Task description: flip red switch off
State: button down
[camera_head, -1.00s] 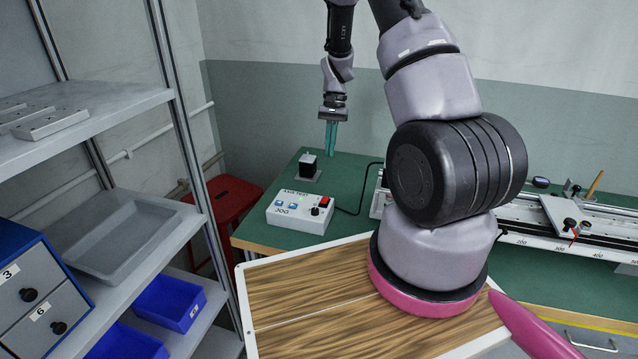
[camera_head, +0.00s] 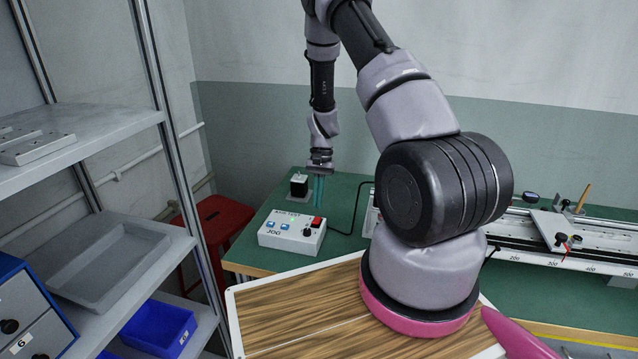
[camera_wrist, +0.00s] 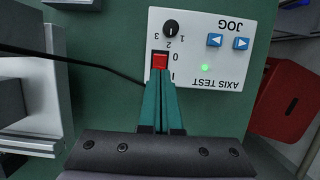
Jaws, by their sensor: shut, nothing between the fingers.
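The red switch (camera_head: 317,222) sits on the top right corner of the white control box (camera_head: 285,239) on the green bench. In the wrist view the red switch (camera_wrist: 160,61) is near the box's left edge, under a black knob, with a lit green lamp to its right. My gripper (camera_head: 318,190) points down over the box with its teal fingers shut and empty. In the wrist view the fingertips of my gripper (camera_wrist: 161,76) overlap the switch's near edge. I cannot tell whether they touch it. Which way the switch is tipped is unclear.
A black cable (camera_head: 352,222) runs from the box across the green bench (camera_head: 340,188). A small black block (camera_head: 299,185) stands behind the box. A linear rail (camera_head: 580,245) lies to the right. A red stool (camera_head: 215,225) and shelving are at the left.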

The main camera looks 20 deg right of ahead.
aim_at(316, 221)
jog(key=shift+x, duration=2.15)
jog(key=shift+s+a+f, duration=0.15)
jog(key=shift+s+f, duration=0.15)
jog(key=shift+s, duration=0.05)
